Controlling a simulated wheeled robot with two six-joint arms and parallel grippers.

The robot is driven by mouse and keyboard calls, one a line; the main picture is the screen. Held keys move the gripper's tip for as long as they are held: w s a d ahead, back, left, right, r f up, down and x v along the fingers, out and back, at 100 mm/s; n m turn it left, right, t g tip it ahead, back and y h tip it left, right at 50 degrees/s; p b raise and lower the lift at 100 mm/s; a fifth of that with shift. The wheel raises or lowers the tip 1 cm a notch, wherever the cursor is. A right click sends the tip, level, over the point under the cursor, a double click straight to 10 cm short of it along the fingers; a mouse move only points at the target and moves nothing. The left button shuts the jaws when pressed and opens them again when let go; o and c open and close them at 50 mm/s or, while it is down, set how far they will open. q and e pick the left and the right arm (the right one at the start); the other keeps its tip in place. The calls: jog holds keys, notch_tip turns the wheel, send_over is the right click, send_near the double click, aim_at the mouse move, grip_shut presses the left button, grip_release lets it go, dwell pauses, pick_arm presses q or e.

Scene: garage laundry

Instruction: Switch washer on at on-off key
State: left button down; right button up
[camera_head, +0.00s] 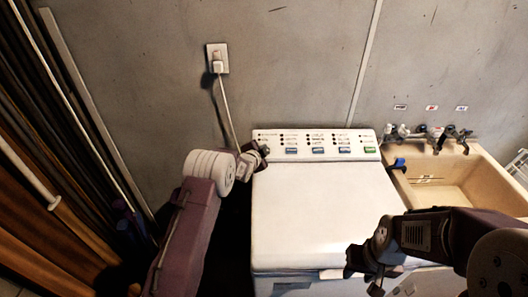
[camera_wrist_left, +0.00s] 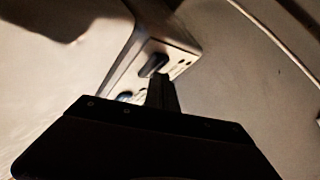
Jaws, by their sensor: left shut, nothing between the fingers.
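The white washer (camera_head: 315,215) stands in the middle of the head view, its control panel (camera_head: 330,136) along the back edge. Several blue keys (camera_head: 318,151) and one green key (camera_head: 369,150) show there. My left gripper (camera_head: 263,151) is shut and empty at the panel's left end, covering part of it. In the left wrist view, the shut fingers (camera_wrist_left: 162,84) are close to a dark key (camera_wrist_left: 153,65) on the panel's end; I cannot tell whether they touch. I cannot read which key is on-off. My right gripper (camera_head: 366,268) is over the washer's front right; its finger opening is unclear.
A beige sink (camera_head: 455,185) with taps (camera_head: 437,136) stands right of the washer. A wall socket (camera_head: 217,58) with a plugged-in cable (camera_head: 228,110) is behind my left arm. Wooden boards (camera_head: 35,210) lean at the left.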

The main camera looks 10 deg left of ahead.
pick_arm(q)
jog(key=shift+f+b, duration=0.5)
jog(key=shift+b, duration=0.05)
dwell(0.9)
jog(key=shift+r, duration=0.15)
jog(key=shift+s+r+p, duration=0.1)
jog(key=shift+r+p, duration=0.35)
jog(key=shift+r, duration=0.15)
jog(key=shift+s+r, duration=0.1)
jog(key=shift+r, duration=0.1)
jog(key=r, duration=0.1)
jog(key=s+r+p, duration=0.1)
jog(key=r, duration=0.1)
jog(key=r+p, duration=0.1)
jog(key=shift+s+d+r, duration=0.2)
jog(key=shift+s, duration=0.2)
